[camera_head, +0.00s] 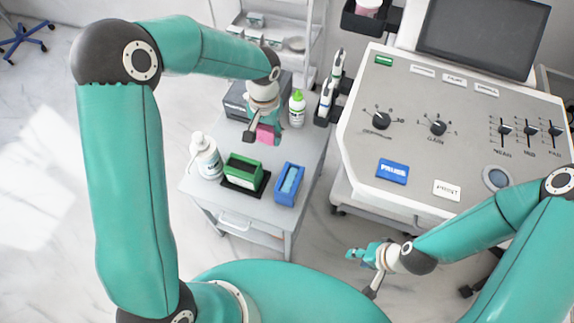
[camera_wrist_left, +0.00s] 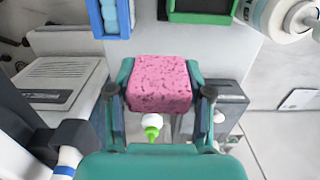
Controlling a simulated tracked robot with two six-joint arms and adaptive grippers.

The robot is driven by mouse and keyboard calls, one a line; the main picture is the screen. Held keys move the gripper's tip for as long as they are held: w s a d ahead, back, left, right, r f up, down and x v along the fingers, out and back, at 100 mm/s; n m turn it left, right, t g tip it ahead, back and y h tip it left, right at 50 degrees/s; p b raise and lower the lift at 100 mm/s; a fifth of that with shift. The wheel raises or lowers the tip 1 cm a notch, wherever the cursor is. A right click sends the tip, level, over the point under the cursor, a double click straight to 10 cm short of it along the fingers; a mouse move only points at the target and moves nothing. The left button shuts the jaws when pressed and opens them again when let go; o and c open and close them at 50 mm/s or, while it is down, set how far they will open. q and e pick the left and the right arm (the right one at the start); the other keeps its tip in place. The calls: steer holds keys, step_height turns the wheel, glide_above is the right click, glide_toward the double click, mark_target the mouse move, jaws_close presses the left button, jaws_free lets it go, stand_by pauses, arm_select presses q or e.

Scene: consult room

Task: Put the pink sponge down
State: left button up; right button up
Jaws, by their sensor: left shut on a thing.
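The pink sponge (camera_head: 265,134) is held in my left gripper (camera_head: 262,128) above the small grey cart top. In the left wrist view the sponge (camera_wrist_left: 159,83) sits between the two fingers of my left gripper (camera_wrist_left: 160,92), which is shut on it. Part of the sponge is hidden by the gripper in the head view. My right gripper (camera_head: 360,262) is low in front of the control console, away from the sponge; its fingers are too small to tell whether they are open.
The cart (camera_head: 230,199) bears a white pump bottle (camera_head: 206,158), a green tray (camera_head: 243,170), a blue tray (camera_head: 289,184) with light-blue contents, a green-capped bottle (camera_head: 297,109) and a grey box (camera_head: 236,104). The console (camera_head: 420,160) stands to the right.

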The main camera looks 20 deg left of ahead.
arm_select(q)
steer(key=w+r, duration=0.2)
steer(key=w, duration=0.3)
glide_above(283, 152)
step_height(283, 152, down, 16)
steer(key=shift+w, duration=0.1)
steer(key=shift+f+p, duration=0.45)
steer(key=shift+f, duration=1.9)
steer(key=o, duration=0.9)
steer(key=shift+f, duration=0.1)
steer(key=o, duration=0.4)
steer(key=shift+o, duration=0.2)
